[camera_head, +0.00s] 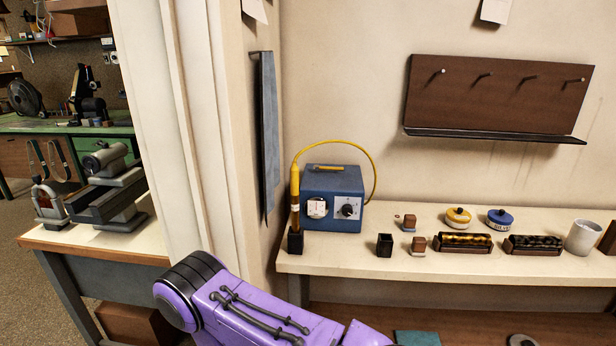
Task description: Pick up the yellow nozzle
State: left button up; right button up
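A yellow nozzle (295,198), a slim upright handpiece with a pale band, stands in a small black holder (296,242) at the left end of the wall shelf. A yellow hose (345,144) arches from its top over to the right side of a blue box (334,214) with a dial and a gauge. The nozzle stands just left of the box. Neither of my grippers is in view. Only a purple arm link of mine (250,311) shows at the bottom, in front of and below the shelf.
To the right on the shelf (340,263) are a black cup (384,245), small blocks, yellow (458,218) and blue (499,219) round tins, two brush-like racks and a white mug (582,237). A wall post stands left of the shelf. A bench with a vise (108,190) is further left.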

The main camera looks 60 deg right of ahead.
aim_at(294, 171)
jog(key=z, duration=0.9)
jog(key=i, duration=0.85)
jog(key=z, duration=0.9)
